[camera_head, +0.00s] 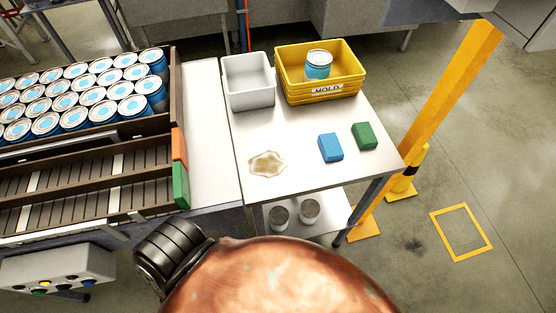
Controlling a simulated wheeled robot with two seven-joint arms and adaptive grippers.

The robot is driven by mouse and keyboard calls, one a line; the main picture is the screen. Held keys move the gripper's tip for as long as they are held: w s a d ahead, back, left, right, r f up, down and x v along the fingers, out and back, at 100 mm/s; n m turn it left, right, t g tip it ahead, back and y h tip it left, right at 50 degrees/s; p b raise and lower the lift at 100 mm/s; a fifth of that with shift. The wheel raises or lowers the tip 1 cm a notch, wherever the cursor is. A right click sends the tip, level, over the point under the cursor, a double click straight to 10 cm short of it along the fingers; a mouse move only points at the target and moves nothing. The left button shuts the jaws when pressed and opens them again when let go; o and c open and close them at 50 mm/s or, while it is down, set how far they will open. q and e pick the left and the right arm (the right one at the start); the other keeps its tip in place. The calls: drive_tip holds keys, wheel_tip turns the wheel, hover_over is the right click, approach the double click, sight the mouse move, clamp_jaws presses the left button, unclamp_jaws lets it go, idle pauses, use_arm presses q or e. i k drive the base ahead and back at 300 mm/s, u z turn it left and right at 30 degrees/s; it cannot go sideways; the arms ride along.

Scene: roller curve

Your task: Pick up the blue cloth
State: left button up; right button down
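The blue cloth (330,148) lies on the right part of the white table (300,184), like a small thick folded block. A similar green block-shaped thing (364,136) lies just to its right, with a narrow gap between them. A brownish puddle (267,164) is on the tabletop to the left of the blue cloth. Nothing covers the blue cloth. Neither of my grippers shows in the head view.
A yellow bin marked HOLD (290,99) with a can (319,64) and a grey bin (248,83) stand at the table's back. Conveyor lanes with many cans are at left. A yellow post (449,95) rises at right. The tabletop's middle is clear.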

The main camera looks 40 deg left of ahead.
sight(329, 145)
drive_tip(key=u, duration=0.25)
drive_tip(key=k, duration=1.4)
drive_tip(key=z, duration=0.2)
